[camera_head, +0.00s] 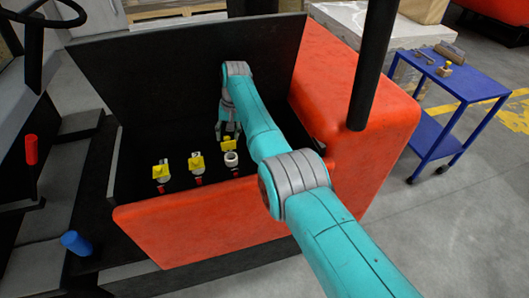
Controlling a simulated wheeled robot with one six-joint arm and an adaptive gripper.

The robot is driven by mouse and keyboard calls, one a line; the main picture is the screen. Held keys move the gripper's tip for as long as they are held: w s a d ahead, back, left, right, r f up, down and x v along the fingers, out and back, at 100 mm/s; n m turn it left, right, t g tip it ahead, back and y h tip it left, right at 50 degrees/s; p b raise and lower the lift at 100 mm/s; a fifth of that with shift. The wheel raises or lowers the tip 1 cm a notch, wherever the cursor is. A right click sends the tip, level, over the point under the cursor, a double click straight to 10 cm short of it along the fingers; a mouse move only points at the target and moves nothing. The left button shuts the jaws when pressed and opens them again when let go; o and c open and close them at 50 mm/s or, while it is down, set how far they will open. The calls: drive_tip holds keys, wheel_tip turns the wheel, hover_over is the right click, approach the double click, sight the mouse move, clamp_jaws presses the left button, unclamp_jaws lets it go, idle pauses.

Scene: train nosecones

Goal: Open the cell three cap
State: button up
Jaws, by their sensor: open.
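Three battery cells with yellow caps stand in a row inside the dark open compartment of an orange vehicle. The left cap (160,172) and middle cap (196,163) sit over their necks. At the right cell, the yellow cap (229,146) stands back behind a round white filler neck (231,159), whose open mouth shows. No cell numbers are readable. My gripper (229,135) points down with open jaws just behind and above the right cap. I cannot tell whether the fingers touch it.
A raised black lid (170,75) stands behind the cells. The orange body (365,110) and a black post (372,65) are to the right. A blue cart (465,82) with small tools stands farther right. Red (31,149) and blue (75,242) levers are at the left.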

drive_tip(key=shift+f+t, duration=0.1)
drive_tip(key=shift+t, duration=0.3)
drive_tip(key=shift+s, duration=0.15)
